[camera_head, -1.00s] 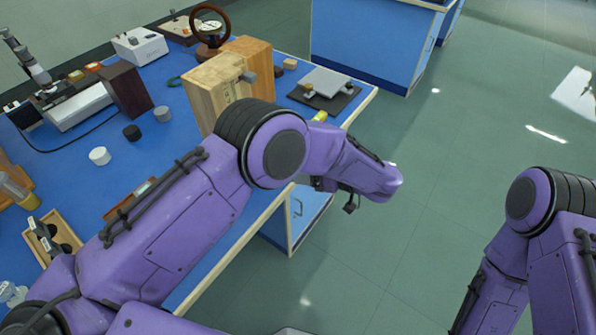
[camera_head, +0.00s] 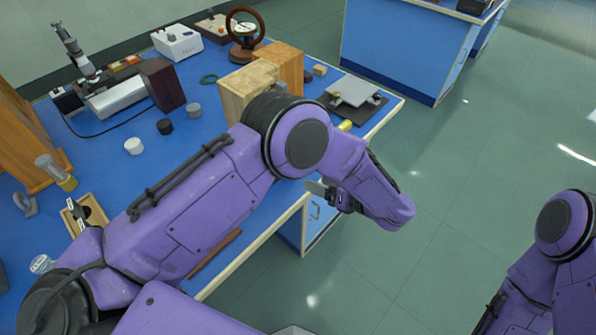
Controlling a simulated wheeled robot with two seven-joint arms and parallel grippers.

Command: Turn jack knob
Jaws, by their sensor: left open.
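The jack (camera_head: 355,91) is a grey plate on a dark base near the right corner of the blue table. Its knob is too small to make out clearly; small fittings show at the plate's edges. My left gripper (camera_head: 322,190) is open, partly hidden by its purple arm, and appears in front of the table's right edge. In the picture it is below the jack and apart from it. My right arm shows at the lower right, but its gripper is out of view.
Wooden blocks (camera_head: 248,92) stand left of the jack, with a handwheel device (camera_head: 245,28) behind. A small yellow thing (camera_head: 345,125) lies near the table edge. White, black and grey pucks sit on the blue table (camera_head: 95,165). Open floor (camera_head: 450,200) lies to the right.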

